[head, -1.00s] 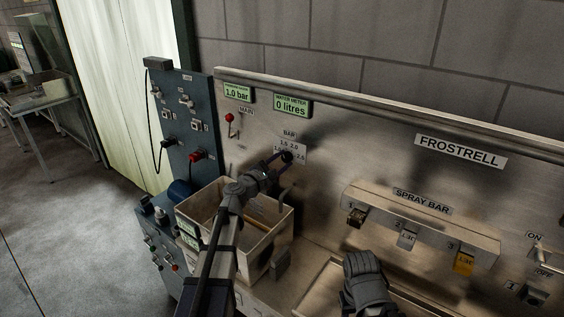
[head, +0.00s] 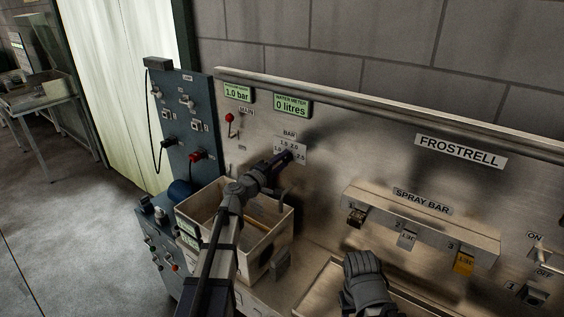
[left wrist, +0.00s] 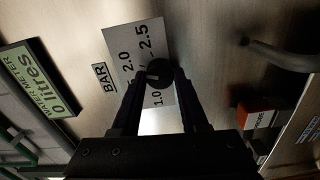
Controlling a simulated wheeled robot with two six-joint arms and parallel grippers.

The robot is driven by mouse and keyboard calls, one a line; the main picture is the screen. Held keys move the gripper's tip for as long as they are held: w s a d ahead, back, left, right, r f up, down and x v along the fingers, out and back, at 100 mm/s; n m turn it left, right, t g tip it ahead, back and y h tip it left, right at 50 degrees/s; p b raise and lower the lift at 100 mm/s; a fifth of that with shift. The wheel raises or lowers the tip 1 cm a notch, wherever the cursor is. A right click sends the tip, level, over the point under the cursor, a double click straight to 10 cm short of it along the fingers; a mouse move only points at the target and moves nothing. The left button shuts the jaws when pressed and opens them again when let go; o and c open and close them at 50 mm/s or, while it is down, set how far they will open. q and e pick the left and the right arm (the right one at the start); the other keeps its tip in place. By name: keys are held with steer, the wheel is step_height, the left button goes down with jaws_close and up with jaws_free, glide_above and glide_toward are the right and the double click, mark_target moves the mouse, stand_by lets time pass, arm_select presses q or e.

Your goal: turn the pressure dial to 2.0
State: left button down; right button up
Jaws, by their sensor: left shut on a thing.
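The pressure dial is a small round black knob (left wrist: 159,73) on a pale scale plate (left wrist: 126,44) marked BAR, with 1.0, 2.0 and 2.5 legible in the left wrist view. My left gripper (left wrist: 160,86) is shut on the knob, one finger on each side. A pale mark shows on the knob; I cannot tell which number it points to. In the head view my left gripper (head: 283,160) reaches the scale plate (head: 291,144) and mostly hides the knob. The pressure display (head: 238,92) reads 1.0 bar.
The water meter (head: 292,105) reads 0 litres. A red-knobbed lever (head: 229,118) is left of the dial. An open box (head: 256,239) lies under my left arm.

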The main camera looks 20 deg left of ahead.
arm_select(q)
steer(key=shift+m, duration=0.6)
steer(key=shift+c, duration=2.1)
jaws_free()
steer(key=v, duration=0.7)
steer(key=shift+s, duration=0.35)
steer(key=shift+a, duration=0.1)
